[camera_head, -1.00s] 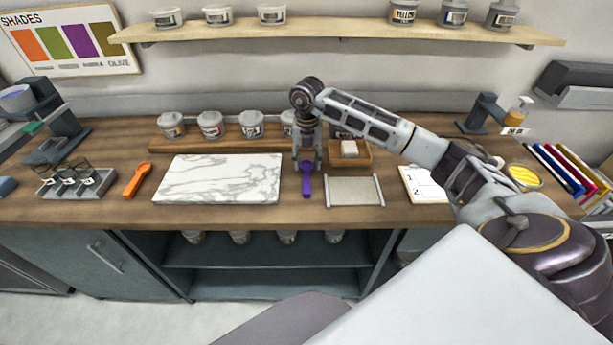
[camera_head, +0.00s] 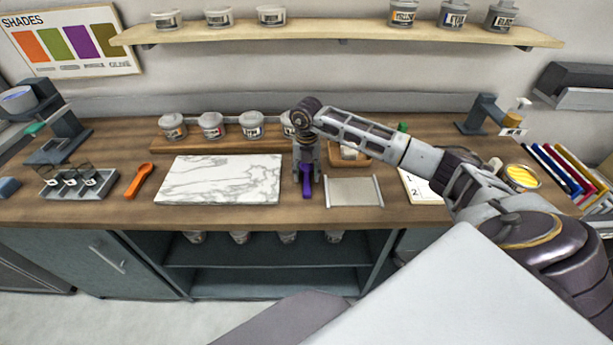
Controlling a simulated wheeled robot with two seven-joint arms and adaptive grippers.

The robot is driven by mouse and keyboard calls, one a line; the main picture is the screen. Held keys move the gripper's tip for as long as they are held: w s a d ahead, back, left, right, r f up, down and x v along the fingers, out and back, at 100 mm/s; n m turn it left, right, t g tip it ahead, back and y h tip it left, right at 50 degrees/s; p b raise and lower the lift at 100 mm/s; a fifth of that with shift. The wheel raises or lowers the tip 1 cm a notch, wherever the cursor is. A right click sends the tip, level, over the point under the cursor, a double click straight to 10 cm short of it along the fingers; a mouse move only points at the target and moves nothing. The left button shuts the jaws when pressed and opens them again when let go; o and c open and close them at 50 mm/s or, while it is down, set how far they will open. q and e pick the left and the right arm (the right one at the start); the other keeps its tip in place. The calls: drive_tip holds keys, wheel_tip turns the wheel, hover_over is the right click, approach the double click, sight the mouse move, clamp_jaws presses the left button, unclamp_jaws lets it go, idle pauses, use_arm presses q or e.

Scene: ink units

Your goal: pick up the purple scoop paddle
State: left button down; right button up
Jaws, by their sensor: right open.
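The purple scoop paddle (camera_head: 307,187) lies on the wooden counter, between the marble slab and a small grey mat. Its near end shows below my right gripper (camera_head: 306,177). The gripper points down over the paddle, with its fingers apart on either side of it. The far part of the paddle is partly hidden by the gripper. I cannot tell whether the fingers touch it. My left gripper does not show.
The marble slab (camera_head: 220,180) lies left of the paddle and the grey mat (camera_head: 354,191) right of it. An orange scoop (camera_head: 139,181) lies farther left. Lidded jars (camera_head: 211,126) stand on a wooden riser behind. A wooden box (camera_head: 347,152) is partly behind my arm.

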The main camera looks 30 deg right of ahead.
drive_tip(key=shift+f, duration=0.6)
drive_tip(key=shift+c, duration=0.5)
clamp_jaws()
